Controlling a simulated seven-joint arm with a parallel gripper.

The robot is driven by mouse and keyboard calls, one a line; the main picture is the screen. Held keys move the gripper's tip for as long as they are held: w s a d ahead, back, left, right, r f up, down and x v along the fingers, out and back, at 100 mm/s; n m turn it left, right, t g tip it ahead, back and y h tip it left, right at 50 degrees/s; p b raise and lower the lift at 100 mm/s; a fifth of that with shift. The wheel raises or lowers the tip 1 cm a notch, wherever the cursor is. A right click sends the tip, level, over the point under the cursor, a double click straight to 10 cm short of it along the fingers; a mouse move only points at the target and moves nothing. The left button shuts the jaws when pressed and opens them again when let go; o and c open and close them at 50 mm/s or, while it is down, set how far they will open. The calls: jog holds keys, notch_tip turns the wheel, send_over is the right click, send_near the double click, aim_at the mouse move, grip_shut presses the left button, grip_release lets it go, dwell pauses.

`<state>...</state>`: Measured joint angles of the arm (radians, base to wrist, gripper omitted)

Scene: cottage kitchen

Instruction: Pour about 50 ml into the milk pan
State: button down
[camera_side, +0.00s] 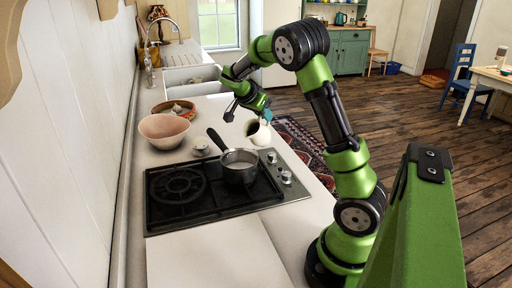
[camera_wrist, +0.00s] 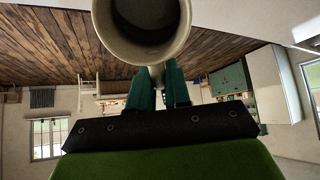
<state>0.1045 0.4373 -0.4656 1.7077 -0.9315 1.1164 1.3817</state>
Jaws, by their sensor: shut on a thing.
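My gripper (camera_side: 267,115) is shut on a cream jug (camera_side: 263,135), its teal fingers on the jug's side. The jug is up off the counter, beyond the pan and a little to its right, and looks tilted with its dark mouth to the left. In the wrist view the jug's round rim (camera_wrist: 103,32) fills the top, between and beyond the teal fingertips (camera_wrist: 158,75); its inside is dark, and I cannot tell the liquid level. The milk pan (camera_side: 239,174) stands upright on the hob, its black handle pointing back left. No stream shows between jug and pan.
The black hob (camera_side: 160,215) has an empty burner at left and knobs at right. A pink bowl (camera_side: 163,131), a small white item (camera_side: 200,149) and a terracotta dish (camera_side: 174,110) stand behind. A sink (camera_side: 190,75) lies beyond. The front counter (camera_side: 215,262) is clear.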

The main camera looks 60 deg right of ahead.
jog(key=shift+d+r+y, duration=0.1)
jog(key=shift+d+y, duration=0.15)
jog(key=shift+y, duration=0.05)
jog(key=shift+s+d, duration=0.1)
dwell(1.7)
